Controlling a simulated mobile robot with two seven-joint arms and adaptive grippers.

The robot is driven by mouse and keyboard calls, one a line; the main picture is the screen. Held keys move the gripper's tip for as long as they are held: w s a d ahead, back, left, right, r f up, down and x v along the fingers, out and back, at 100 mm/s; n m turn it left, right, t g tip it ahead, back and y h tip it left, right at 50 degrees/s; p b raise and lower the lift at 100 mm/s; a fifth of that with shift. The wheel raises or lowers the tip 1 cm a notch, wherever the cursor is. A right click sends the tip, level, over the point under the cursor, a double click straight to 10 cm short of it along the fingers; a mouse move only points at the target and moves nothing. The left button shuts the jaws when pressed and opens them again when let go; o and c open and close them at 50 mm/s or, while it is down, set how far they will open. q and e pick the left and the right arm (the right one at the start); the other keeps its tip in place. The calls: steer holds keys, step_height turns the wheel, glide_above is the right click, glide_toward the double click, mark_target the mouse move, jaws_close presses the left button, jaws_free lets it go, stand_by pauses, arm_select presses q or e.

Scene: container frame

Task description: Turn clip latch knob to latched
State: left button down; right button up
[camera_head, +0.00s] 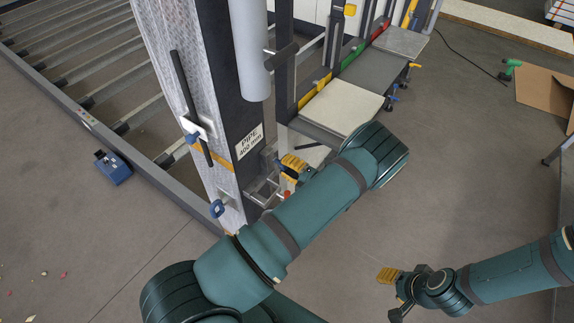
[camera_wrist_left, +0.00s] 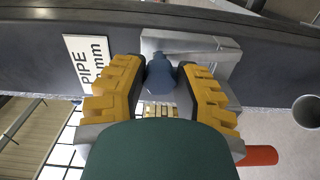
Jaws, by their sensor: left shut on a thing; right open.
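The clip latch knob (camera_wrist_left: 160,73) is a blue-grey knob on a pale metal bracket (camera_wrist_left: 215,50), seen in the left wrist view. The yellow ribbed fingers of my left gripper (camera_wrist_left: 160,92) are closed around it, one on each side. In the head view my left gripper (camera_head: 283,167) is at the dark face of the upright post (camera_head: 232,90), just right of the PIPE label (camera_head: 249,141); the held knob cannot be made out there. Which way the knob is turned cannot be told. My right gripper (camera_head: 391,292) is open and empty above the floor at lower right.
Two blue knobs (camera_head: 217,208) (camera_head: 192,138) and a dark bar (camera_head: 187,90) are on the post's left face. A roller bed (camera_head: 90,60) lies at left. Shelves (camera_head: 341,107) stand behind my left arm.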

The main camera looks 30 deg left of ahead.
arm_select(q)
steer(key=shift+w+r+m, duration=0.1)
steer(key=shift+m, duration=0.6)
steer(key=c, duration=0.6)
jaws_free()
steer(key=s+d, duration=0.1)
steer(key=d, duration=1.1)
steer(key=shift+d, duration=0.1)
